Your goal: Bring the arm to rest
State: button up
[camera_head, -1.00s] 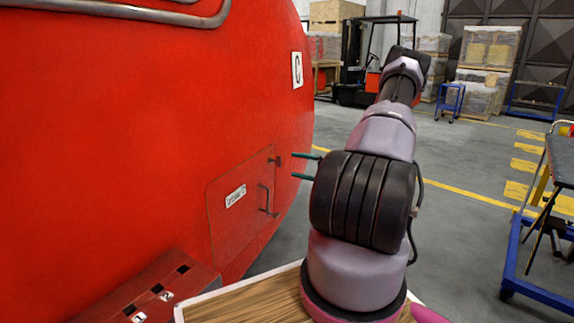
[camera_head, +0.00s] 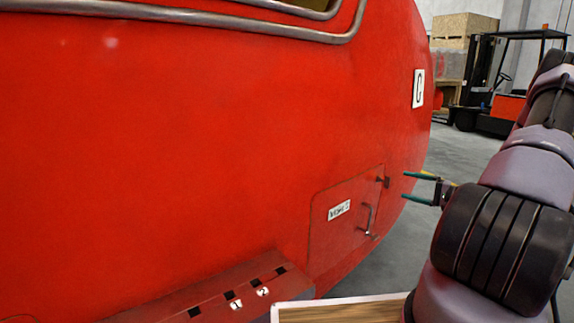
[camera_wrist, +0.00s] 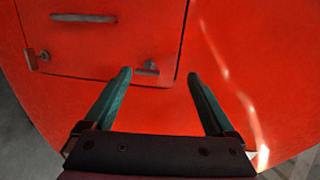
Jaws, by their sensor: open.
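My gripper (camera_head: 420,188) shows in the head view just right of the red nosecone (camera_head: 200,150), its two green fingers apart and pointing left. It is open and empty. My arm stands raised at the right of the head view. In the wrist view my gripper (camera_wrist: 158,82) points at the red surface, with its fingers spread below a closed hatch (camera_wrist: 110,35). The same hatch (camera_head: 338,222) shows in the head view with a label and a handle (camera_head: 369,220). I see no contact between the fingers and the nosecone.
A red ledge with slots and the numbers 1 and 2 (camera_head: 235,295) juts out at the lower left. A wooden board with a white edge (camera_head: 340,310) lies at the bottom. A forklift (camera_head: 490,90) stands behind on the grey floor (camera_head: 385,270), which is open beyond the nosecone.

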jog(key=s+a+r+n+g+h, duration=0.1)
jog(key=s+a+r+n+g, duration=0.3)
jog(key=a+r, duration=0.5)
jog(key=s+a+r+n+g+h, duration=0.1)
jog(key=s+a+r+g+h, duration=0.1)
jog(key=s+a+r+g, duration=0.55)
jog(key=s+a+r+t+h, duration=0.3)
jog(key=s+r, duration=0.4)
jog(key=s, duration=0.1)
jog(key=s+a+r+t+h, duration=0.3)
jog(key=s+a+r+h, duration=0.1)
jog(key=s+r, duration=0.4)
jog(key=shift+s+r, duration=0.3)
jog(key=shift+s, duration=0.1)
